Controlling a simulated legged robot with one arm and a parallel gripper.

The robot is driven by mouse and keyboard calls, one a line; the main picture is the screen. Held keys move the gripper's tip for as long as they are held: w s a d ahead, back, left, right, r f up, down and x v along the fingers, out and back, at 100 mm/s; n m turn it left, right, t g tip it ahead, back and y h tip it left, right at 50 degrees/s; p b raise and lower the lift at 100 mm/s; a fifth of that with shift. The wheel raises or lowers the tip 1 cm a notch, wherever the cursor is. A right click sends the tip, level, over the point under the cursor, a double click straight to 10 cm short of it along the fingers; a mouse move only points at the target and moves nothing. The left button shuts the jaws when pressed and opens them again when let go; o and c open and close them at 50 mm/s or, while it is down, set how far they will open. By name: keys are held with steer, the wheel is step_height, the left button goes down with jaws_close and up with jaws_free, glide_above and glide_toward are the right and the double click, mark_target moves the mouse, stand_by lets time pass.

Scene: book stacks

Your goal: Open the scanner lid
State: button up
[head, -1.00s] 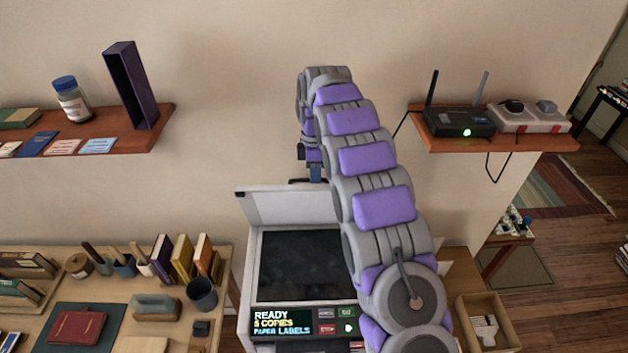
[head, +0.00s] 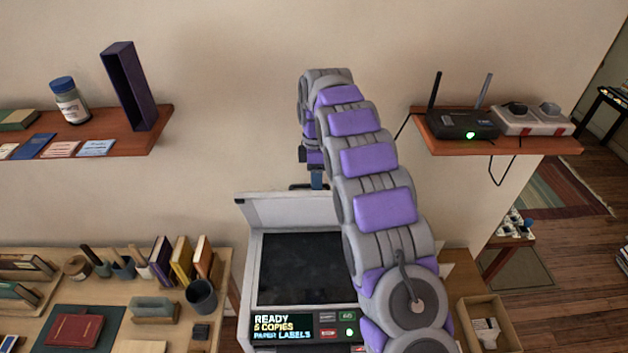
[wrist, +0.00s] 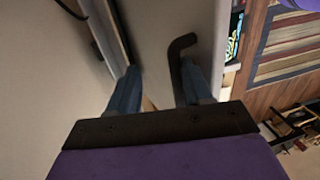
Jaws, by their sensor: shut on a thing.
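The scanner (head: 252,290) stands at the lower centre of the head view, with its dark glass (head: 300,268) uncovered. Its pale lid (head: 285,211) is raised and stands steeply behind the glass. My gripper (head: 317,180) is at the lid's upper edge, partly hidden by my arm. In the wrist view my gripper's blue fingers (wrist: 160,88) are shut on the lid's dark handle (wrist: 180,47), whose bent end shows by the right finger. The exact contact between the fingers is hidden. My arm also covers the right side of the lid and glass.
A wooden table (head: 225,262) with books and tools stands close left of the scanner. A left wall shelf (head: 150,135) holds a jar and a purple box. A right shelf (head: 510,145) holds a router (head: 462,125). An open box (head: 490,310) sits lower right.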

steer(key=shift+s+d+f, duration=0.15)
steer(key=shift+d+f, duration=0.05)
steer(key=shift+f, duration=0.3)
steer(key=w+r+p, duration=0.2)
steer(key=r+p, duration=0.5)
steer(key=r, duration=0.2)
steer(key=w+r+p, duration=0.1)
steer(key=r+p, duration=0.7)
steer(key=r, duration=0.1)
steer(key=shift+w, duration=0.4)
